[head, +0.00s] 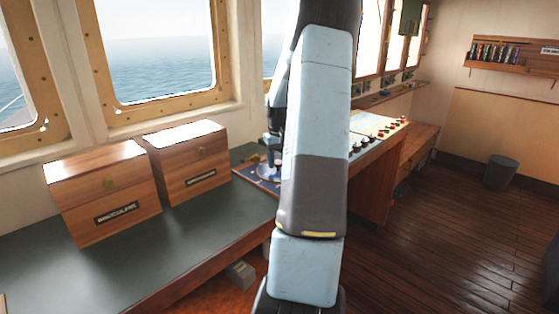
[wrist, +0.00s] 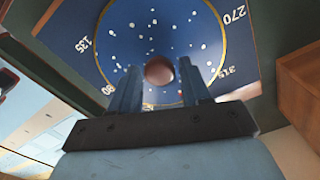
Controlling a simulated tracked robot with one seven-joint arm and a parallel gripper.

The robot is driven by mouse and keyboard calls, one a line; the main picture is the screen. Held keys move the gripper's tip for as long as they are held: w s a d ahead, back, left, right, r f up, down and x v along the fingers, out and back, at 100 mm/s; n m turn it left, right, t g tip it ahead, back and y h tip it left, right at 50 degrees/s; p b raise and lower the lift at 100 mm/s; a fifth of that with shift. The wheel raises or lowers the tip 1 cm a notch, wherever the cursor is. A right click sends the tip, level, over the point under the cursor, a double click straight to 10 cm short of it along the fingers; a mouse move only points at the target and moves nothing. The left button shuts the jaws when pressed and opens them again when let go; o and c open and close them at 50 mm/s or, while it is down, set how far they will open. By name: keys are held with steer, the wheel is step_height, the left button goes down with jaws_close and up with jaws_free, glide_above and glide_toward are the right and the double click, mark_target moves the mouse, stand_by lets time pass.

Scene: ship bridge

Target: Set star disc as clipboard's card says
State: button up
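The star disc (wrist: 205,35) is a dark blue round plate with white dots, inside a thin yellow ring on a blue board (wrist: 75,50) printed with degree numbers such as 135, 270 and 315. A round copper-brown knob (wrist: 159,70) stands at its middle. My gripper (wrist: 159,82) is over the disc, one finger on each side of the knob, with a slim gap showing at each side. In the head view the disc (head: 268,173) lies on the desk, partly hidden behind my arm. I cannot make out the clipboard or its card.
Two wooden boxes (head: 108,192) (head: 190,160) with nameplates stand left of the disc on the green desk top (head: 190,235). A console (head: 385,130) with a chart and coloured buttons is at the right. A dark bin (head: 500,172) stands on open wooden floor.

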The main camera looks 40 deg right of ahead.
jaws_close()
steer(key=shift+d+r, duration=0.1)
steer(key=shift+d, duration=0.05)
stand_by(0.4)
steer(key=shift+m, duration=0.3)
